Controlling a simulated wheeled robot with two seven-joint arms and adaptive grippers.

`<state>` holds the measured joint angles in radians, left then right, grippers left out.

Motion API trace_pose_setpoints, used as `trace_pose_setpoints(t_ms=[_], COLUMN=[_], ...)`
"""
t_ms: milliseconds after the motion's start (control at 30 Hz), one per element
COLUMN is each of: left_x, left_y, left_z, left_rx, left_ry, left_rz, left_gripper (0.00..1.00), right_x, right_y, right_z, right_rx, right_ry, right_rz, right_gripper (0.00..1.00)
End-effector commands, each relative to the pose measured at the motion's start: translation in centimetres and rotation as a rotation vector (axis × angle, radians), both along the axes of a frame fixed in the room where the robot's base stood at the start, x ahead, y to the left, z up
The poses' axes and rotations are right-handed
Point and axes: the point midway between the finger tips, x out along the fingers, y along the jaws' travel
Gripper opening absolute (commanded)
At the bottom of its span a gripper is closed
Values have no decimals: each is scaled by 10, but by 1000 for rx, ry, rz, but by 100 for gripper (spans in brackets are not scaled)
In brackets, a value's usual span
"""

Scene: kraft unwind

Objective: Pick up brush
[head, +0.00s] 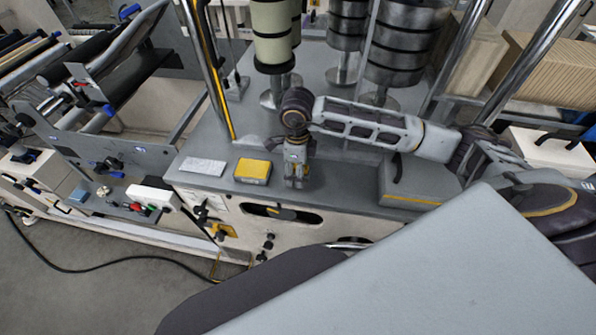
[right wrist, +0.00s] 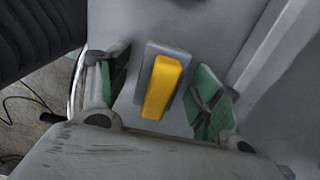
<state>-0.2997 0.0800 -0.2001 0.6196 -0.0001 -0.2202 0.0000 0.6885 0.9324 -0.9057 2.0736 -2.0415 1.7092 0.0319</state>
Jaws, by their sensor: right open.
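The brush (head: 253,170) looks like a yellow block on a dark grey base. It lies on the grey machine top near its front edge, just left of my right gripper (head: 297,180). My right gripper points down and is open, with nothing held. In the right wrist view, the brush (right wrist: 163,85) shows ahead between the two green-padded fingers (right wrist: 162,95), apart from both. My left gripper is not in view.
A whitish flat card (head: 203,167) lies left of the brush. Stacked dark rollers (head: 405,40) and a pale roller (head: 271,35) stand behind. A chrome post (head: 207,70) rises at the left. A grey box (head: 420,182) sits to the right.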

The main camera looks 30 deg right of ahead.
Motion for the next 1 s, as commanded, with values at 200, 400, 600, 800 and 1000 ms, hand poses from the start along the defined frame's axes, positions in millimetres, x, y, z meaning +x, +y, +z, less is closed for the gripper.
trace_pose_setpoints(t_ms=[200,400,600,800,1000], left_x=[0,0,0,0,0], left_y=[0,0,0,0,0], left_z=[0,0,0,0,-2], left_rx=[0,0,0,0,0], left_ry=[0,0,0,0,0], left_rz=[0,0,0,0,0], left_gripper=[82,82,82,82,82], right_x=[0,0,0,0,1], right_y=[0,0,0,0,0], right_z=[0,0,0,1,9], right_rx=[0,0,1,1,2], right_ry=[0,0,-1,-1,-3], right_rz=[0,0,0,0,0], right_gripper=[58,32,13,13,13])
